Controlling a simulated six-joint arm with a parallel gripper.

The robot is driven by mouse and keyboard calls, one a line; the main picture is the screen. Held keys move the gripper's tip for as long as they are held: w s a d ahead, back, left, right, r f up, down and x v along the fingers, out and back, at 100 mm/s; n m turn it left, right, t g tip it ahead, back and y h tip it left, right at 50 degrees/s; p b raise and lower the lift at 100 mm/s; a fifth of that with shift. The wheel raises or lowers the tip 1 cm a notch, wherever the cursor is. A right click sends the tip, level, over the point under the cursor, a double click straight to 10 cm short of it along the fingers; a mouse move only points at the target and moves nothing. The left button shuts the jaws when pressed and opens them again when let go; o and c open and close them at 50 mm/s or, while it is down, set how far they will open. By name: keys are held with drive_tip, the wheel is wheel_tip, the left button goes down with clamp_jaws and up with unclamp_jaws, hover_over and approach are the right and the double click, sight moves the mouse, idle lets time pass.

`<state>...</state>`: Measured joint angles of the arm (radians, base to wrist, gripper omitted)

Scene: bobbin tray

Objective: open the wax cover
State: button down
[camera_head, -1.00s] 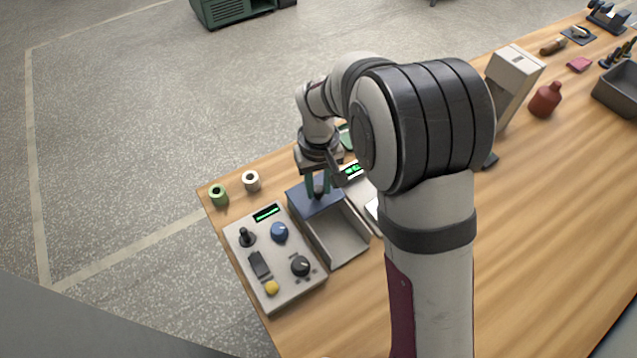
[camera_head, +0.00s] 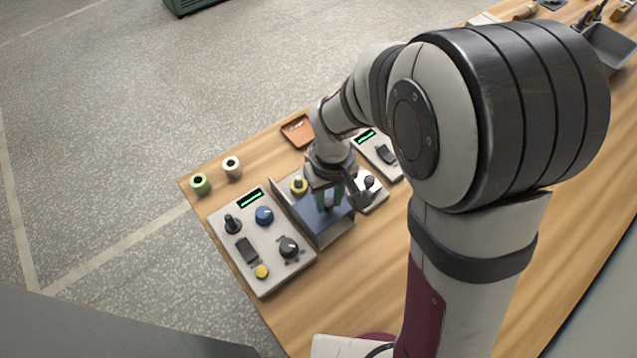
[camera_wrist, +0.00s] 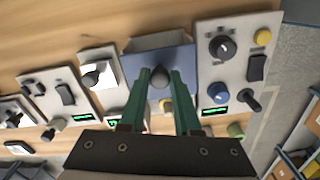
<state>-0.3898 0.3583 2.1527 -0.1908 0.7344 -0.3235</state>
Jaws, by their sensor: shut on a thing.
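The wax cover is a flat blue slab (camera_head: 312,217) with a dark round knob (camera_wrist: 160,77). It lies at the near end of a shallow grey tray (camera_head: 333,237). It also shows in the wrist view (camera_wrist: 188,62), between the tray's sides. My gripper (camera_head: 328,204) is above the cover, with its two green fingers shut on the knob. In the wrist view, the fingertips (camera_wrist: 160,74) flank the knob. A yellow round-topped thing (camera_head: 299,185) shows at the tray's far end, uncovered. My fingers and wrist hide part of the cover.
A control panel (camera_head: 222,258) with knobs and a switch stands close on the left. Other panels (camera_head: 379,150) stand to the right. A green spool (camera_head: 200,184) and a white spool (camera_head: 232,168) stand near the table's far left edge. An orange tray (camera_head: 297,130) lies behind.

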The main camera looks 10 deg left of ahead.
sight(329, 202)
drive_tip(key=shift+w, duration=0.1)
drive_tip(key=c, duration=0.6)
unclamp_jaws()
wheel_tip(329, 202, up, 16)
drive_tip(key=shift+f, duration=0.1)
drive_tip(key=s+d+f+m, duration=0.1)
drive_tip(key=s+d+m, duration=0.2)
drive_tip(key=s+m, duration=0.1)
drive_tip(key=s+d+f+m+y, duration=0.1)
drive_tip(key=s+d+m, duration=0.2)
drive_tip(key=s, duration=0.4)
drive_tip(key=s+d+f+m, duration=0.1)
drive_tip(key=s+d+m, duration=0.1)
drive_tip(key=s+m, duration=0.2)
drive_tip(key=shift+s+d+f+m+y, duration=0.15)
drive_tip(key=shift+s+d+f+y, duration=0.05)
drive_tip(key=shift+s, duration=0.35)
drive_tip(key=shift+s+d+f+m+y, duration=0.15)
drive_tip(key=shift+s+d+y, duration=0.05)
drive_tip(key=shift+s, duration=0.35)
